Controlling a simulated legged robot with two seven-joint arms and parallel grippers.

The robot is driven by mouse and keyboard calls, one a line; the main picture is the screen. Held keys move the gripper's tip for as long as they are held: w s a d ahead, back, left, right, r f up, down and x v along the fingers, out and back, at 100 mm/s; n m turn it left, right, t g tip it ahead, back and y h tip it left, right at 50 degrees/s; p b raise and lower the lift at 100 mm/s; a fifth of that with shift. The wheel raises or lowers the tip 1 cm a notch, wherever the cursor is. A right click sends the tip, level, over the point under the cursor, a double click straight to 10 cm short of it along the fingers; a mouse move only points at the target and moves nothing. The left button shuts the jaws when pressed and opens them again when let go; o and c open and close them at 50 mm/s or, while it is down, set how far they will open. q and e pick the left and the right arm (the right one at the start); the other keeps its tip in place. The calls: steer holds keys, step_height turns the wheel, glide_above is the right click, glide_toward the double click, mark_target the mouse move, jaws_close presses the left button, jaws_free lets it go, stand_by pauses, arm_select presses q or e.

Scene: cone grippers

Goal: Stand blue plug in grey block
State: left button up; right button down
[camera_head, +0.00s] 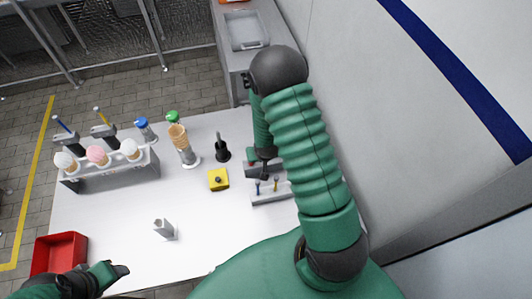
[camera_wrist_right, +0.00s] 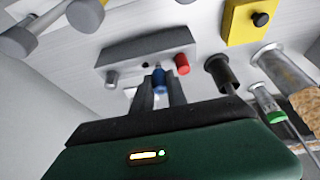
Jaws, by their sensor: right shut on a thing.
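The blue plug (camera_wrist_right: 158,80) shows in the right wrist view, between the fingertips of my right gripper (camera_wrist_right: 162,88), which is shut on it. The grey block (camera_wrist_right: 140,50) lies just beyond the plug. A red plug (camera_wrist_right: 182,64) and a small grey plug (camera_wrist_right: 112,78) are at its two ends. A dark hole shows near its middle, beside the blue plug. I cannot tell whether the blue plug's lower end is in the block. In the head view my arm partly hides this block (camera_head: 255,171). My left gripper (camera_head: 122,269) is at the lower left, away from the block.
A second grey block (camera_head: 272,197) with a blue and a yellow upright piece stands in front. A yellow block (camera_head: 218,180) and a black holder (camera_head: 222,154) are to the left. An ice-cream rack (camera_head: 110,174), a grey stand (camera_head: 164,229) and a red bin (camera_head: 60,255) lie farther left.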

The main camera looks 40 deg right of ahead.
steer(key=shift+a, duration=0.2)
steer(key=shift+s+d+f, duration=0.1)
steer(key=shift+d+f, duration=0.15)
steer(key=shift+d, duration=0.35)
steer(key=shift+d+f, duration=0.25)
steer(key=shift+d, duration=0.3)
steer(key=shift+a, duration=0.2)
steer(key=shift+d, duration=0.55)
steer(key=shift+a+r, duration=0.2)
steer(key=shift+r, duration=0.1)
steer(key=shift+d+f, duration=0.1)
steer(key=shift+d, duration=0.75)
steer(key=shift+d+f, duration=0.1)
steer(key=shift+d, duration=0.3)
steer(key=shift+a, duration=0.85)
arm_select(q)
steer(key=shift+d, duration=1.15)
arm_select(e)
steer(key=shift+d, duration=0.15)
